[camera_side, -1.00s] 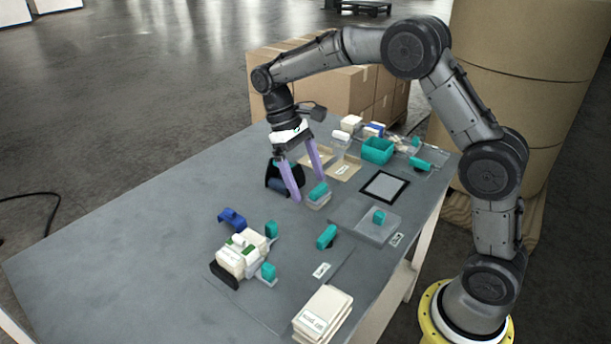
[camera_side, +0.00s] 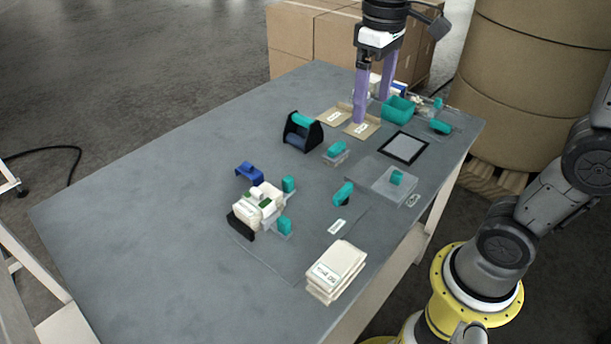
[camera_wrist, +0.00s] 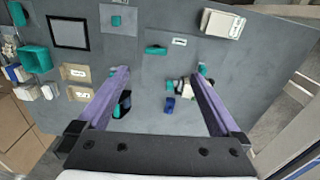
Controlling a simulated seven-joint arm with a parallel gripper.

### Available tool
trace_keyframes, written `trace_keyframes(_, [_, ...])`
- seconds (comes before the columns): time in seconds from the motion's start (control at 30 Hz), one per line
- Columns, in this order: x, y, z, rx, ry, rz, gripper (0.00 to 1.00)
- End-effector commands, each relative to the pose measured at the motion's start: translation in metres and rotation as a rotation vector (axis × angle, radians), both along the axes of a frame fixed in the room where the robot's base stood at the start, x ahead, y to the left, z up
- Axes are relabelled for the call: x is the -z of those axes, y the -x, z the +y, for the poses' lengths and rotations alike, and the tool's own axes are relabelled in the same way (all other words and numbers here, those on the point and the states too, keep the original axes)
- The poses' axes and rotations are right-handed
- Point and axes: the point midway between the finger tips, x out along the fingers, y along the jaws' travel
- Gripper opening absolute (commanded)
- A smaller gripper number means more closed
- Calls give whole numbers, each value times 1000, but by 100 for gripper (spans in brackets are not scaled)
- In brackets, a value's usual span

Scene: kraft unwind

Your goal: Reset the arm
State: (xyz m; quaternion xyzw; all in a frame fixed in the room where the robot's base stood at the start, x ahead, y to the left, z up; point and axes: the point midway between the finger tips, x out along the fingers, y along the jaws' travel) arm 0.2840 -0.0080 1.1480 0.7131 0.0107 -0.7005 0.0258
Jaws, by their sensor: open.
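My gripper (camera_side: 373,108) is open, with two purple fingers pointing down over the far part of the grey table (camera_side: 130,210). In the side view its fingers overlap the tan labelled cards (camera_side: 362,130); I cannot tell its exact height. In the wrist view the fingers (camera_wrist: 168,78) are spread wide with nothing between the tips but table and small objects further below. A black holder with a teal bar (camera_side: 302,132) stands on the table to the left of the fingers. It is partly hidden behind the left finger in the wrist view (camera_wrist: 124,104).
A white block assembly (camera_side: 262,204), a blue piece (camera_side: 249,171), a stack of cream pads (camera_side: 336,272), a teal bin (camera_side: 398,108) and a black-framed panel (camera_side: 403,147) lie on the table. Cardboard boxes (camera_side: 295,45) and large brown rolls (camera_side: 530,80) stand behind. The table's left part is clear.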

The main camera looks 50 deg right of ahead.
Motion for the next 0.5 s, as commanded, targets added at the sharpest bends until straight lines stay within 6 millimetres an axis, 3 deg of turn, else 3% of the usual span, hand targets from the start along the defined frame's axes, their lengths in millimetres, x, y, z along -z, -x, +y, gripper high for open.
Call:
trace_keyframes(0.03, [-6,20,1,1,-2,-56,100])
trace_keyframes(0.13, [-7,52,3,5,-5,-156,100])
trace_keyframes(0.3, [10,100,6,14,-15,-325,100])
trace_keyframes(0.5, [45,126,7,30,-26,-437,100])
